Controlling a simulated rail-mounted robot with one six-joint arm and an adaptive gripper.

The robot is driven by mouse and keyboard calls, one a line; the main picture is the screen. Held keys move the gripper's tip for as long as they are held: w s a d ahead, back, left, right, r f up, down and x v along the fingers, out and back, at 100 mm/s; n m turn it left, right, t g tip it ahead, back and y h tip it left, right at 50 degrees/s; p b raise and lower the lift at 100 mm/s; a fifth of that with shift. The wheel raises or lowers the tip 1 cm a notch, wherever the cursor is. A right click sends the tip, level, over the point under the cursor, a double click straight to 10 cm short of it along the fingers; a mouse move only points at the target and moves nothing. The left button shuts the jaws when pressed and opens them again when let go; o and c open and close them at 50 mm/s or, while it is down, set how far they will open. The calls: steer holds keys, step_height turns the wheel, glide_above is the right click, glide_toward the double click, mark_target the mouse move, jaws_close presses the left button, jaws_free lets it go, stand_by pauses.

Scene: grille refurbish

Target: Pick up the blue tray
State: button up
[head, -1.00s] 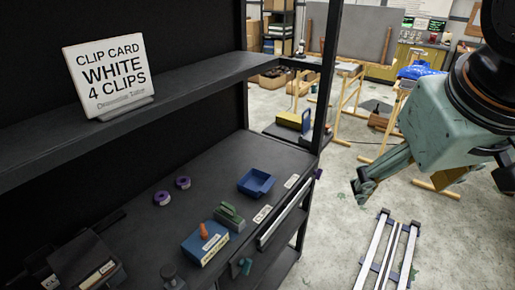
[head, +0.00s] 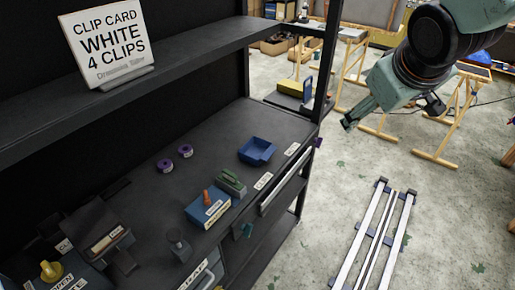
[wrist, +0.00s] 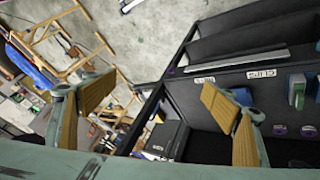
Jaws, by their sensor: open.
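The blue tray (head: 257,151) is a small, empty, open-topped tray on the dark shelf, toward its right end. In the wrist view, a blue piece that looks like the tray (wrist: 243,96) shows partly behind the right finger. My gripper (head: 348,122) is to the right of the shelf in the head view, over the floor and apart from the tray. In the wrist view my gripper (wrist: 157,95) has its yellow-padded fingers wide apart with nothing between them.
A green-handled block (head: 231,182) and a blue box with an orange knob (head: 207,208) stand near the tray. Two purple rolls (head: 165,165) lie to its left. A black post (head: 325,75) rises at the shelf's right end. A railed frame (head: 375,238) lies on the floor.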

steer(key=w+a+f+n+t+y+p, duration=0.1)
steer(key=w+a+f+n+y, duration=0.15)
steer(key=w+f, duration=0.5)
steer(key=n+g+y+p, duration=0.1)
steer(key=n+y+p, duration=0.3)
steer(key=y, duration=0.7)
glide_toward(268, 152)
steer(key=shift+w+a+r+n+b, duration=0.3)
steer(key=shift+w+a+r+n, duration=0.1)
steer(key=shift+a+r+n, duration=0.1)
steer(key=shift+a+f, duration=0.1)
steer(key=shift+b+x, duration=0.55)
steer(key=shift+x, duration=3.6)
steer(key=shift+a+f, duration=0.1)
steer(key=shift+f, duration=0.1)
